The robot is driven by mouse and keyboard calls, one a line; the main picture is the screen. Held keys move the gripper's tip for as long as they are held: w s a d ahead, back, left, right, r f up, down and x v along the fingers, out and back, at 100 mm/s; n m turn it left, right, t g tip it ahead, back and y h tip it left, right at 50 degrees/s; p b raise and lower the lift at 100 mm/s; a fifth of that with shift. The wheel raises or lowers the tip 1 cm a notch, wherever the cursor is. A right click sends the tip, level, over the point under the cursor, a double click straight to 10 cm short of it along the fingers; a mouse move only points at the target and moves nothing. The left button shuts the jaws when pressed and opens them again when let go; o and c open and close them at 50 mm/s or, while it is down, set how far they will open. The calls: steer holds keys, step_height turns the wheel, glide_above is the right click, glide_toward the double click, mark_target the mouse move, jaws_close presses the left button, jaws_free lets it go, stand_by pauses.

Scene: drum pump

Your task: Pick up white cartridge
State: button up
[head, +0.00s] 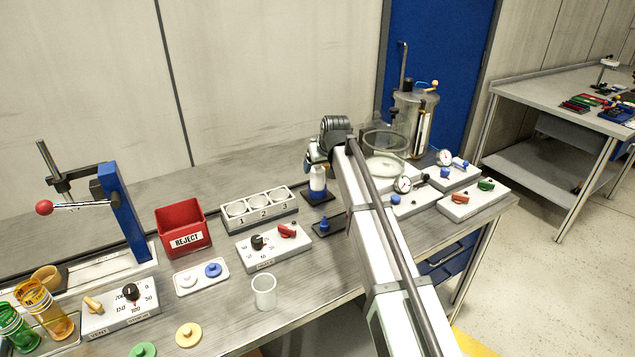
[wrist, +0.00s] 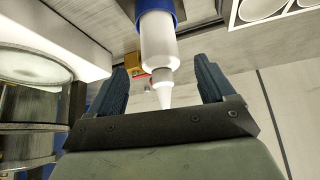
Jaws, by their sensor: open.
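The white cartridge (head: 317,181) stands upright in a blue holder on a dark base (head: 323,199), in the middle of the bench. In the wrist view the cartridge (wrist: 158,42) has a tapered nozzle pointing toward my gripper, and its far end sits in the blue collar (wrist: 160,12). My gripper (wrist: 161,73) is open, with one dark finger on each side of the nozzle and gaps showing between. In the head view my gripper (head: 314,160) is just above the cartridge, partly hidden by my arm.
A white rack numbered 1 to 3 (head: 259,219) is left of the holder. A small dark block with a blue nozzle (head: 325,228) stands in front. A clear cylinder (head: 384,165) and gauge boxes are to the right. A red REJECT bin (head: 183,230) is further left.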

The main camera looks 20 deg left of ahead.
mark_target(319, 167)
steer(key=shift+x, duration=2.65)
steer(key=shift+a+r, duration=0.1)
steer(key=shift+c, duration=0.4)
steer(key=shift+w, duration=0.1)
steer(key=c, duration=1.1)
step_height(319, 167, up, 9)
steer(key=shift+a+r, duration=0.15)
steer(key=shift+r, duration=0.15)
steer(key=shift+s+a+r, duration=0.35)
steer(key=shift+s+a, duration=1.25)
steer(key=shift+s, duration=0.05)
steer(key=shift+s+a+r, duration=0.3)
steer(key=shift+s+a, duration=1.3)
steer(key=shift+s, duration=0.05)
steer(key=shift+s+a+r, duration=0.35)
steer(key=shift+s+a, duration=1.25)
steer(key=shift+s, duration=0.1)
